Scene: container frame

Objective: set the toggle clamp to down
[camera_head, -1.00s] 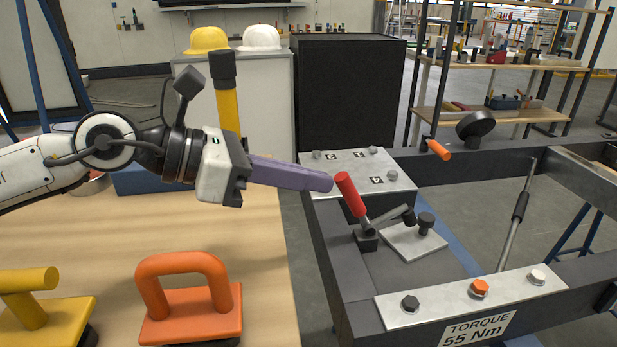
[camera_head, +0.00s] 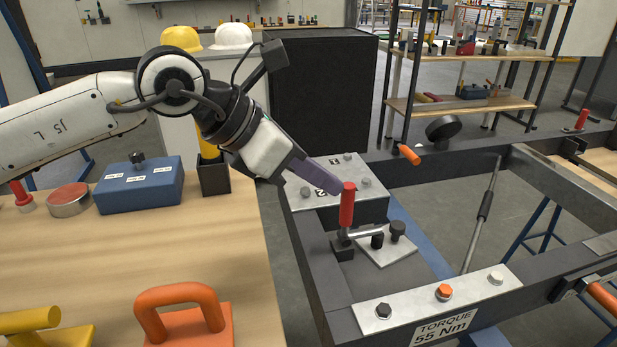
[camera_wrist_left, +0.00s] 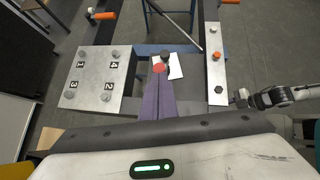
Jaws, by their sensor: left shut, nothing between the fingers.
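The toggle clamp has a red handle (camera_head: 347,205) that stands about upright above its dark base. Its metal arm (camera_head: 364,234) lies about level toward a black-knobbed stud on a small light plate (camera_head: 388,250). My left gripper (camera_head: 334,188) reaches in from the upper left, its purple fingers shut and empty. The fingertips are at the upper left side of the red handle, very close or touching; I cannot tell which. In the left wrist view the red handle top (camera_wrist_left: 159,68) shows just beyond the purple fingers, which hide the clamp's lower part.
A dark frame (camera_head: 313,270) surrounds the clamp. A numbered bolted plate (camera_head: 365,190) lies behind it, and a bolted plate (camera_head: 395,312) in front. An orange-handled item (camera_head: 410,155) and a slanted rod (camera_head: 480,220) are near. The wooden table (camera_head: 130,260) is at left.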

